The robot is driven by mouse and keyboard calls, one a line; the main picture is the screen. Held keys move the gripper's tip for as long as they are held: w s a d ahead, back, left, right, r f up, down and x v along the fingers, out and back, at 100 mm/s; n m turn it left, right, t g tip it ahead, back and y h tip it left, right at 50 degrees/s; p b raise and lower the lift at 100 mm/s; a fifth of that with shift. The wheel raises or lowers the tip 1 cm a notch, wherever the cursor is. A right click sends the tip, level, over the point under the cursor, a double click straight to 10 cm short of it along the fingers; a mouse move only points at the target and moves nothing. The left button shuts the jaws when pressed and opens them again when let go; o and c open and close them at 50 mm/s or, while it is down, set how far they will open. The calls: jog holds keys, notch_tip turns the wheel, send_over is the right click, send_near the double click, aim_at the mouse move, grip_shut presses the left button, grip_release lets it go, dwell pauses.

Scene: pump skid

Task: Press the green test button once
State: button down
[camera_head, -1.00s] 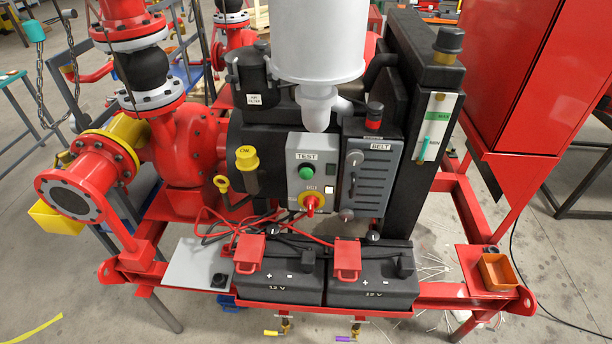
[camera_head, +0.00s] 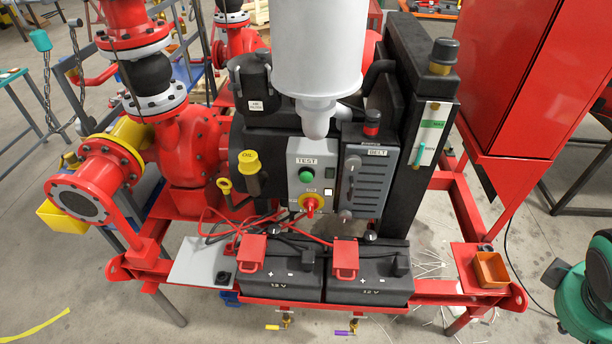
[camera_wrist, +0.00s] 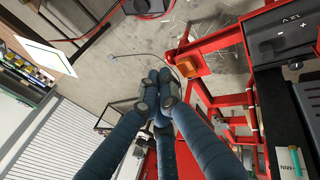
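The green test button (camera_head: 306,174) sits under the word TEST on a grey control panel (camera_head: 321,163), in the middle of the head view. It stands clear of its surface ring and nothing covers it. A red and yellow rotary switch (camera_head: 310,204) is below it on the same panel. In the wrist view my gripper (camera_wrist: 158,90) has its dark fingers drawn together, with nothing seen between them. It points down past the skid's corner, away from the panel. The button does not show in the wrist view.
Beside the panel is a grey BELT cover (camera_head: 367,181). A white-grey funnel-shaped vessel (camera_head: 317,60) hangs above it. Two black batteries (camera_head: 368,280) stand in front. An orange tray (camera_head: 490,270) is at the skid's right corner. A red cabinet (camera_head: 515,75) stands at right.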

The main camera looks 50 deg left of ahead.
aim_at(306, 177)
jog(key=w+a+f+n+t+p, duration=0.15)
jog(key=a+n, duration=0.35)
jog(key=a, duration=0.5)
jog(key=w+a+f+n+t+p, duration=0.1)
jog(key=w+a+n+p, duration=0.3)
jog(key=a, duration=0.6)
jog(key=s+a+f+n+t+p, duration=0.1)
jog(key=a+n, duration=0.5)
jog(key=a, duration=0.3)
jog(key=s+a+f+n+y+p, duration=0.1)
jog(key=s+a+f+n, duration=0.2)
jog(key=a, duration=0.6)
jog(key=s+a+f+n+t+y+p, duration=0.1)
jog(key=s+a+f+n+y, duration=0.1)
jog(key=s+a+n, duration=0.3)
jog(key=s+a+f+n+t+y+p, duration=0.1)
jog(key=s+a+f+n, duration=0.3)
jog(key=s+a, duration=0.5)
jog(key=a+n+y+p, duration=0.1)
jog(key=a, duration=0.2)
jog(key=shift+a+f, duration=0.2)
jog(key=shift+a, duration=0.1)
jog(key=shift+w+r, duration=0.1)
jog(key=shift+w, duration=0.05)
jog(key=w+a, duration=0.6)
